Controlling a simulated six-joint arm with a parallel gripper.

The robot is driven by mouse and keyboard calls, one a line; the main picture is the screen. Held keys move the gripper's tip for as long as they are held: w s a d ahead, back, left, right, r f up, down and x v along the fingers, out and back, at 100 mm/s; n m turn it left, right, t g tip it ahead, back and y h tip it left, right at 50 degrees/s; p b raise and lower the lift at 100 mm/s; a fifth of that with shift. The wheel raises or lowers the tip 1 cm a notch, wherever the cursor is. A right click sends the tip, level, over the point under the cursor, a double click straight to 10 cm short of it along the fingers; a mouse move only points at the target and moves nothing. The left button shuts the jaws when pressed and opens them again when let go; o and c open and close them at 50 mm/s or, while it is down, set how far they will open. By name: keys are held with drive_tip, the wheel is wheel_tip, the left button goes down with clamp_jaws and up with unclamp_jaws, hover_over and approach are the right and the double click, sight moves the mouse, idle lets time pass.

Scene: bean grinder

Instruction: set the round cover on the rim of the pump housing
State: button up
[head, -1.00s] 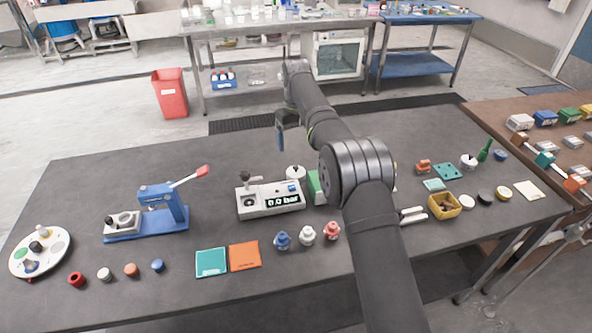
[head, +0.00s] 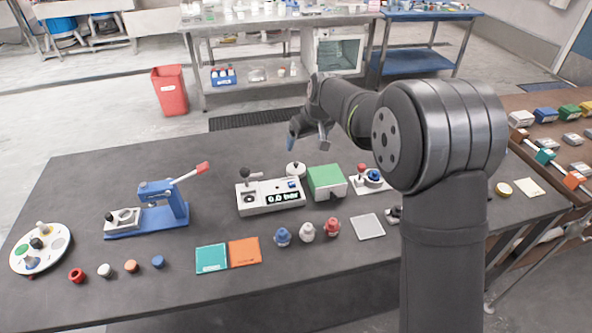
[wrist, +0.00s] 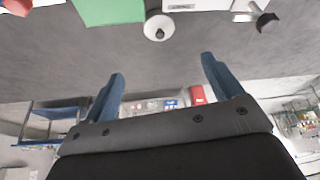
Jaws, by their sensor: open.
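A white round piece with a dark knob (head: 296,170), which looks like the round cover, sits on the table behind the pressure device. It also shows at the top of the wrist view (wrist: 158,27). Beside it is a green box (head: 327,182). Right of the box is a white base with a blue round body and a red knob (head: 372,176). I cannot tell for sure which of these is the pump housing. My gripper (head: 308,138) is open and empty above the back of the table. Its blue fingers (wrist: 162,68) are apart and touch nothing.
The white pressure device (head: 270,198) reads 0.0 bar. A blue lever press (head: 158,206) stands left. Blue, white and red small pieces (head: 307,232) stand in front, beside a grey square (head: 368,226). My arm hides much of the table's right side. The back left is clear.

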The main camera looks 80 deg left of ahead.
sight(297, 165)
drive_tip(key=x, duration=1.7)
drive_tip(key=c, duration=1.2)
drive_tip(key=shift+r, duration=0.15)
wheel_tip(297, 165, up, 4)
drive_tip(key=shift+r, duration=0.1)
drive_tip(key=w+d+r, duration=0.2)
drive_tip(key=w, duration=0.1)
drive_tip(key=w+d+r, duration=0.2)
drive_tip(key=w, duration=0.1)
drive_tip(key=w+d+r, duration=0.2)
drive_tip(key=w, duration=0.2)
drive_tip(key=shift+d+r, duration=0.25)
drive_tip(key=shift+d, duration=0.05)
drive_tip(key=shift+c, duration=0.5)
